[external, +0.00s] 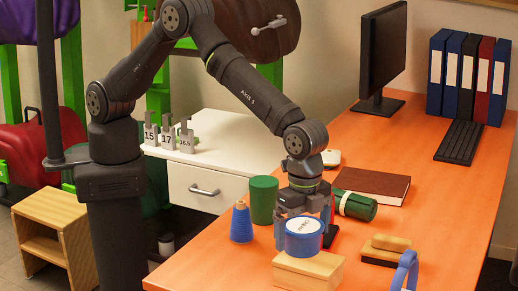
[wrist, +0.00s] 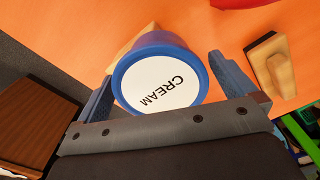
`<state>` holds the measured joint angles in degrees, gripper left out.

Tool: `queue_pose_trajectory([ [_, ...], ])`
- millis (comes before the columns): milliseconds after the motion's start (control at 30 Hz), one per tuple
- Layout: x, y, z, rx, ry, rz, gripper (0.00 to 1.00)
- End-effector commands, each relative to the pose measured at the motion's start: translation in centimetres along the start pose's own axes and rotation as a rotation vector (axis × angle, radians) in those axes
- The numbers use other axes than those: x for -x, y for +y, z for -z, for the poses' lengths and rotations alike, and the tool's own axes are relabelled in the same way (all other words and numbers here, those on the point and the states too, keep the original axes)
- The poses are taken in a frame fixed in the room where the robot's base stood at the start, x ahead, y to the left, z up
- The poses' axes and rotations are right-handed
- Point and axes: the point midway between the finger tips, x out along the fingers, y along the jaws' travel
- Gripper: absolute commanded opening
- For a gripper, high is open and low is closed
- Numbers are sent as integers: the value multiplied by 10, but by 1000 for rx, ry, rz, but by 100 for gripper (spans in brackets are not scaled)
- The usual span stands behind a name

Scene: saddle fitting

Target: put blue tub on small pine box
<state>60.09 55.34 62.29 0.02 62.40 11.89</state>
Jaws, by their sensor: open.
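The blue tub (external: 304,241) has a white lid and appears to rest upright on top of the small pine box (external: 308,273). In the wrist view the tub (wrist: 158,80) shows its lid marked CREAM, and a bit of the pine box (wrist: 128,42) shows behind it. My gripper (external: 304,234) is at the tub from above, with one finger on each side of it. In the wrist view my gripper (wrist: 162,70) is open, with small gaps between fingers and tub. The tub's contact with the box is partly hidden.
A blue thread cone (external: 241,223), a green cup (external: 263,200) and a green cylinder (external: 355,205) stand or lie close by. A wooden brush (external: 391,250) and a blue-handled item (external: 404,272) are to the right. A brown book (external: 371,185) lies behind.

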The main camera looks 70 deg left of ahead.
Motion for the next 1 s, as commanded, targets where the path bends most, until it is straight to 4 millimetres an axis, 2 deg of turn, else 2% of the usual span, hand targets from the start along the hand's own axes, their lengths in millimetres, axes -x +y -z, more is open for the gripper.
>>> queue_pose_trajectory([
  [300, 66, 0, 1, 0, 5, 1, 100],
  [500, 100, 0, 0, 0, 2, 0, 100],
  [700, 114, 0, 0, 0, 1, 0, 100],
  [1000, 115, 0, 0, 0, 0, 0, 100],
])
